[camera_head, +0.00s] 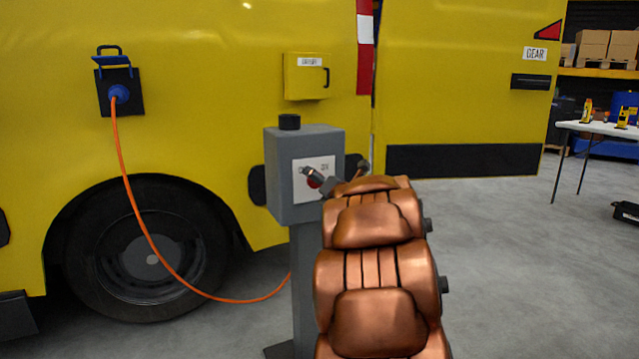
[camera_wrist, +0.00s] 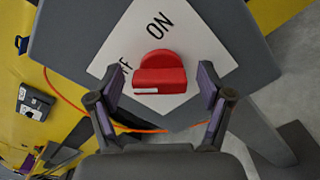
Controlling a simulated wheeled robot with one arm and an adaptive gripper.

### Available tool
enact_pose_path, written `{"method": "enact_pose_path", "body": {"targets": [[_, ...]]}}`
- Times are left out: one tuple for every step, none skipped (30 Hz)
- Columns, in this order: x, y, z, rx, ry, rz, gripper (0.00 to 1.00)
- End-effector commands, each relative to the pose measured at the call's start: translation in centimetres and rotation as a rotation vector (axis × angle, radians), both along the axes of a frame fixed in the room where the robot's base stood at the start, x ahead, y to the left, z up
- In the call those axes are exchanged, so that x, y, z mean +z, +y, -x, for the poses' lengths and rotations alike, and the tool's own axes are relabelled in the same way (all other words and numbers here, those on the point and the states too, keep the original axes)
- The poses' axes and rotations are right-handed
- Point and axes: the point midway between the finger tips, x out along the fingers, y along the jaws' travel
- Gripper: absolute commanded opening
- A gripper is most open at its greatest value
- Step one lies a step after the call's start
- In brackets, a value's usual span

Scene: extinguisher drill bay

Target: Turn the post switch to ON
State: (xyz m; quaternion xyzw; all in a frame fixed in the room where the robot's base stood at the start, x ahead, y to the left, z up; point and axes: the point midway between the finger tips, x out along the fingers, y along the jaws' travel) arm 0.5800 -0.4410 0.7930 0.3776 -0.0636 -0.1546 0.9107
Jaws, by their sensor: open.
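The grey post (camera_head: 303,176) stands in front of the yellow vehicle, with a white label plate (camera_head: 306,166) on its face. The red switch knob (camera_wrist: 160,73) sits on the white plate (camera_wrist: 186,30) in the wrist view, with ON printed above it and a partly hidden word ending in F to its left. A white mark shows at the knob's lower left. In the head view the knob (camera_head: 315,178) is mostly hidden by my gripper. My gripper (camera_wrist: 160,98) is open, its two purple-padded fingers on either side of the knob's lower part, apart from it.
An orange cable (camera_head: 150,236) runs from the blue plug (camera_head: 119,92) on the yellow vehicle (camera_head: 215,75) down toward the post. A small yellow box (camera_head: 307,76) is on the vehicle behind the post.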

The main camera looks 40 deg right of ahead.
Motion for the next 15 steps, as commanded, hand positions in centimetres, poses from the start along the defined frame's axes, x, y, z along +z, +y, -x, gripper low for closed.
{"method": "enact_pose_path", "body": {"targets": [[0.02,0.01,0.00,0.000,0.000,0.000,0.79],[0.01,0.00,0.01,0.000,0.000,0.000,0.79],[0.02,0.01,0.01,0.000,0.000,0.000,0.76],[0.02,0.01,0.01,0.000,0.000,0.000,0.73],[0.04,0.01,0.01,0.000,0.000,0.000,0.70],[0.04,0.01,0.01,0.000,0.000,0.000,0.66],[0.04,0.01,0.01,0.000,0.000,0.000,0.62],[0.04,0.01,0.01,0.000,0.000,0.000,0.59],[0.04,0.02,0.00,0.000,0.000,0.000,0.55],[0.04,0.02,0.00,0.000,0.000,0.000,0.52],[0.05,0.01,0.01,0.001,-0.001,0.000,0.49],[0.05,0.01,0.01,0.001,-0.001,0.000,0.45],[0.05,0.01,0.01,0.001,-0.001,0.000,0.42],[0.05,0.01,0.01,0.001,-0.001,0.000,0.39],[0.05,0.01,0.01,0.001,-0.001,0.000,0.34]]}}
